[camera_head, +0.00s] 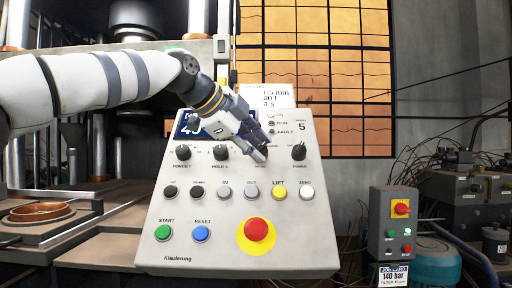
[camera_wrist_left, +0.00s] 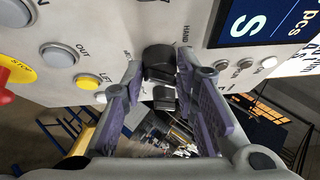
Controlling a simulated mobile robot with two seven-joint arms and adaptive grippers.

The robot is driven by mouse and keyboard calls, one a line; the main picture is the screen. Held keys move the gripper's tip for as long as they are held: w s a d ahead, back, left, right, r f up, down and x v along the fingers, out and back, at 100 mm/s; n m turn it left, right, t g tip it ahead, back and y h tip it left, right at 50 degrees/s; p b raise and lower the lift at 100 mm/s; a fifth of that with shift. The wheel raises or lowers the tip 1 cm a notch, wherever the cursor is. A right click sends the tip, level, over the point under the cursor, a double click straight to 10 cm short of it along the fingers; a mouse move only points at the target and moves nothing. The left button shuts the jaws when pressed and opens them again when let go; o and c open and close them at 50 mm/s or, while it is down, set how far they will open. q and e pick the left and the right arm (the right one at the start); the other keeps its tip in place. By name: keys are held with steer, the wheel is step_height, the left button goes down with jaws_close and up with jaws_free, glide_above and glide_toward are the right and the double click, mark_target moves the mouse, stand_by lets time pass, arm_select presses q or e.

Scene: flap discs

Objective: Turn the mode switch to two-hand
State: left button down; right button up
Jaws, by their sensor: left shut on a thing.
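The mode switch is a black rotary knob (camera_wrist_left: 158,60) on the sloping grey control panel (camera_head: 235,217), in the row of knobs. In the left wrist view it sits between the fingers of my left gripper (camera_wrist_left: 157,85), with part of a "HAND" label beside it. In the head view my left gripper (camera_head: 261,150) reaches down from the upper left and covers the switch. The gripper is shut on the mode switch. Which position the knob points to cannot be made out. My right gripper is not in view.
Other black knobs, force (camera_head: 183,154), hold (camera_head: 220,153) and power (camera_head: 299,152), share the row. Push buttons lie below, with a red emergency stop (camera_head: 256,229) near the front. A display (camera_head: 190,126) is behind the gripper. A small grey box (camera_head: 393,223) stands at right.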

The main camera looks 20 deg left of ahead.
arm_select(q)
steer(key=shift+m+g, duration=0.3)
steer(key=shift+m, duration=0.3)
steer(key=shift+r, duration=0.1)
steer(key=c, duration=1.3)
jaws_free()
steer(key=shift+a, duration=0.1)
steer(key=v, duration=1.2)
steer(key=shift+w+r, duration=0.1)
steer(key=shift+w, duration=0.05)
